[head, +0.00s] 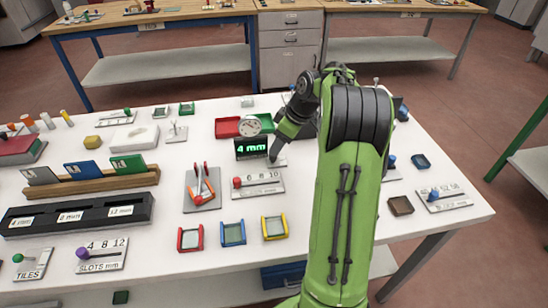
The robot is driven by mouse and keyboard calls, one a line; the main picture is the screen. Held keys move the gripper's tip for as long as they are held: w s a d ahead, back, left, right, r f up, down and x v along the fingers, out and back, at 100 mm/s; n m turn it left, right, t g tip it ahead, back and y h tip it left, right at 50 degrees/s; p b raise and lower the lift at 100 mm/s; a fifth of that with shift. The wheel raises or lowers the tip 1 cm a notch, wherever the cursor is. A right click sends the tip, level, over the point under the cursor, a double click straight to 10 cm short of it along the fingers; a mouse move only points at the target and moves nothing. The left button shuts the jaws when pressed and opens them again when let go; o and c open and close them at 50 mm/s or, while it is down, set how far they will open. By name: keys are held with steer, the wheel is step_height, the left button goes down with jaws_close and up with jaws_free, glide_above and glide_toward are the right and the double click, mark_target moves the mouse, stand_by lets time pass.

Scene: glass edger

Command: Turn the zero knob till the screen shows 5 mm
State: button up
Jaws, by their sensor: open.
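A small dark screen (251,148) with green characters reading 4 mm stands near the middle of the white table. My gripper (275,157) is just right of the screen, pointing down to the table, at a pale plate (279,161). The jaws are open but small in view, and I cannot tell whether they are around or touching anything. I cannot make out the zero knob; my gripper and arm cover the area right of the screen.
A round dial (249,125) stands behind the screen by red and green trays. In front is a slider plate (258,184) with a red knob, marked 6 8 10. Colored square frames (232,233) sit near the front edge.

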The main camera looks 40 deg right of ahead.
mark_target(273, 158)
steer(key=b+x, duration=0.1)
steer(key=x, duration=0.4)
steer(key=shift+c, duration=0.3)
jaws_close()
